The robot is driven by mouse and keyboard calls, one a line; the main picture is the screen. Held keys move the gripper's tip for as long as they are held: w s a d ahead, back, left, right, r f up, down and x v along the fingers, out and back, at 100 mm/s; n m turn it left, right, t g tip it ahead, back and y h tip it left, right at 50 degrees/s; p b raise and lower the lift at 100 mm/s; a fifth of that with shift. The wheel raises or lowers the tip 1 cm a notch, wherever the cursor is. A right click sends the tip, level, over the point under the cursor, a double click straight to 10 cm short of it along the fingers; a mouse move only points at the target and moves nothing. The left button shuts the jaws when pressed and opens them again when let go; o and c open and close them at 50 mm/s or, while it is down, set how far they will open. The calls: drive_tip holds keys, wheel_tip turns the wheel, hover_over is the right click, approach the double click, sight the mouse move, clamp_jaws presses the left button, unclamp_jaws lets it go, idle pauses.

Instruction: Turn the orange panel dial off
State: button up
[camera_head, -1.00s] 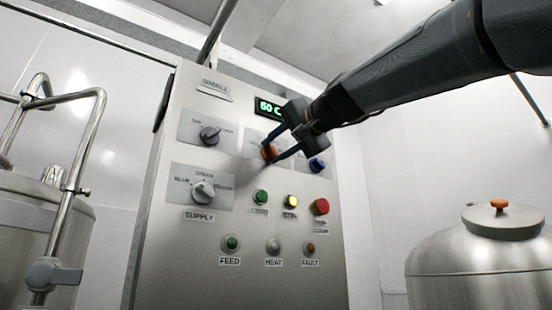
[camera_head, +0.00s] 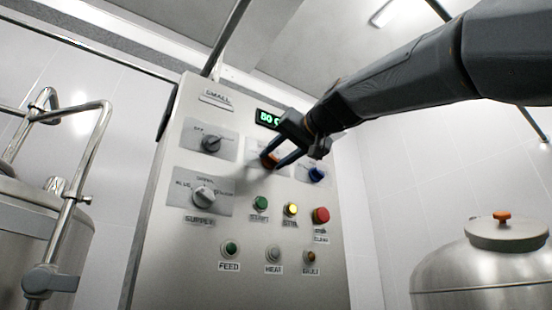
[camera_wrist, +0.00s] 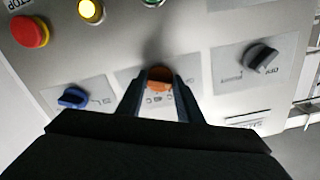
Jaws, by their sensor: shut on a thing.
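The orange dial (camera_head: 268,159) is on the upper part of the grey control panel (camera_head: 170,250), between a black dial on its left and a blue dial on its right. My gripper (camera_head: 272,162) reaches in from the upper right and is shut on the orange dial. In the wrist view the orange dial (camera_wrist: 160,78) sits between my two fingertips (camera_wrist: 160,90). Its plate's lettering is partly hidden by my fingers, so I cannot read its setting.
Green (camera_head: 261,203), yellow (camera_head: 291,209) and red (camera_head: 321,215) buttons sit below. A green display (camera_head: 268,118) is above. Steel tanks (camera_head: 480,275) flank the panel.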

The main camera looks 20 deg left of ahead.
drive_tip(key=shift+r, duration=0.1)
drive_tip(key=o, duration=1)
drive_tip(key=shift+o, duration=0.2)
drive_tip(key=b+v, duration=0.1)
drive_tip(key=v, duration=0.6)
drive_tip(key=shift+s+d, duration=0.15)
drive_tip(key=shift+d, duration=0.1)
